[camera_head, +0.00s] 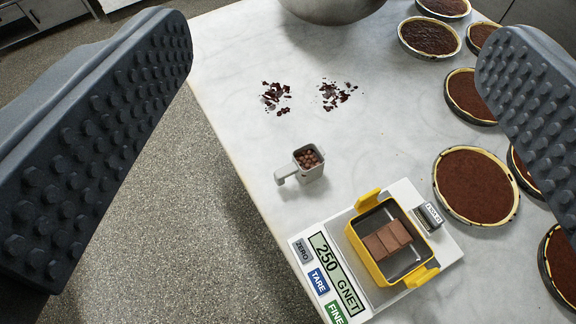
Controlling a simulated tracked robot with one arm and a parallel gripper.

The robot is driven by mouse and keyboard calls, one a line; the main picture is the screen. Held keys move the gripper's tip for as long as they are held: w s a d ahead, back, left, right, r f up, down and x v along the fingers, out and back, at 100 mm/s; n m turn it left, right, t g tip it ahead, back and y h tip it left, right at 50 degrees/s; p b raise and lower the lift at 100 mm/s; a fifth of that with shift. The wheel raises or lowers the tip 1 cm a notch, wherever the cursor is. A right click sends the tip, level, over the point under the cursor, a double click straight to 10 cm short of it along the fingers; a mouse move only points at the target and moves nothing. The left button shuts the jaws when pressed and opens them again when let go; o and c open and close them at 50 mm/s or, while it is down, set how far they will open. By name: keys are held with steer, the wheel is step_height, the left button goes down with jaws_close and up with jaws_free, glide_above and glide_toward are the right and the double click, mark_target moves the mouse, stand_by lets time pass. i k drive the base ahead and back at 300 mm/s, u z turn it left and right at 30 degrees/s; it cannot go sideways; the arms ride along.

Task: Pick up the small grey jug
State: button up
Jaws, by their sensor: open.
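The small grey jug (311,171) stands upright on the marble table, near the table's left edge. It is square, holds small brown pieces, and its handle points to the lower left. My gripper (340,125) is open, with one dark studded finger at the upper left and the other at the right. The jug shows in the gap between the fingers, apart from both, farther off on the table. Nothing is between the fingers.
A scale (330,265) with a yellow container (369,262) of chocolate bars stands just below the jug. Several chocolate tarts (476,186) line the right side. Chocolate shavings (275,97) and a metal bowl (332,8) lie beyond.

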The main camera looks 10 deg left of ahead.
mark_target(308, 161)
steer(key=u, duration=0.05)
steer(key=k, duration=1.7)
steer(key=z, duration=0.45)
steer(key=i, duration=1)
steer(key=u, duration=0.55)
